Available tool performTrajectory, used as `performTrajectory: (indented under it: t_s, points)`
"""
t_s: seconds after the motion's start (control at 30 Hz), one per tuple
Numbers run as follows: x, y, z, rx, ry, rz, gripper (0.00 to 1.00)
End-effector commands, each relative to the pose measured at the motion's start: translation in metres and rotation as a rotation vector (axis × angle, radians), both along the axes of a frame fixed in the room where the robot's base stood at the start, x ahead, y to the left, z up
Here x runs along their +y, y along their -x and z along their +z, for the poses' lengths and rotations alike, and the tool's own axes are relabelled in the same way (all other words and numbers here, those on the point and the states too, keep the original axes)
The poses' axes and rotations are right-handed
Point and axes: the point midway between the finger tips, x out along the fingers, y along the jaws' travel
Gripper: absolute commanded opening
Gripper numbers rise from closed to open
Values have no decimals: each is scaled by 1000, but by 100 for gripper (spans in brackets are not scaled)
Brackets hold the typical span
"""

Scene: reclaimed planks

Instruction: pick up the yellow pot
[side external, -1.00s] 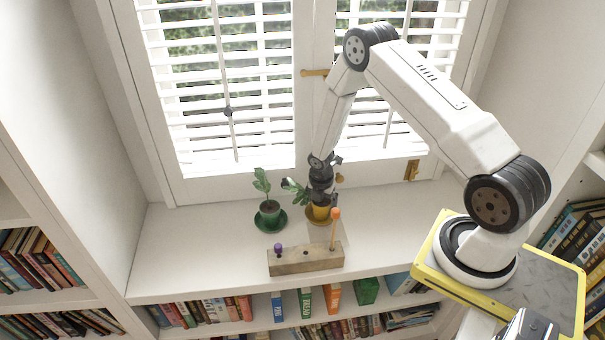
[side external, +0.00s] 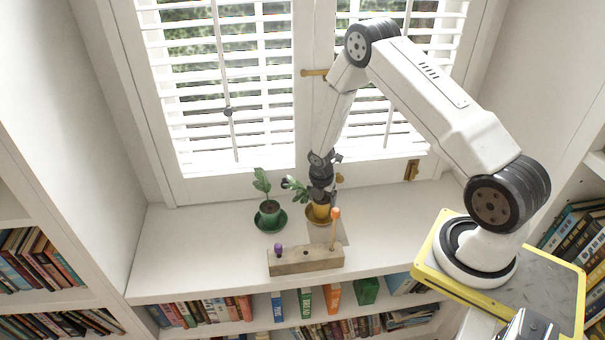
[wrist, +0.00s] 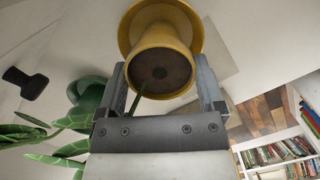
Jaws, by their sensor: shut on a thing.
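The yellow pot (side external: 321,211) stands upright on the white sill in front of the window, with a yellow saucer (side external: 308,219) at its base. Green leaves (side external: 296,189) show at its left. My gripper (side external: 321,198) is over it from above. In the wrist view the pot (wrist: 160,42) with its dark soil lies between the two fingers of my gripper (wrist: 161,72), one on each side. The fingers are shut on the pot. I cannot tell whether the pot is clear of its saucer.
A green pot (side external: 269,209) with a plant stands on a green saucer to the left. A flat pale square (side external: 328,234) lies near the pot. The sill's left end is clear.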

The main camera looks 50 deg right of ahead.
Motion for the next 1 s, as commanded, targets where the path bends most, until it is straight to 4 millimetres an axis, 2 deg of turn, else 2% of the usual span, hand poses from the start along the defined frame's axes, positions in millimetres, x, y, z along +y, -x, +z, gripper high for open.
performTrajectory:
  t_s: [0.23, 0.73, 1.0]
  points:
    - [0, -1, 25, -4, 1, -1, 0]
    - [16, 49, 85, -4, 1, -1, 0]
    - [29, 90, 102, -1, 1, 0, 0]
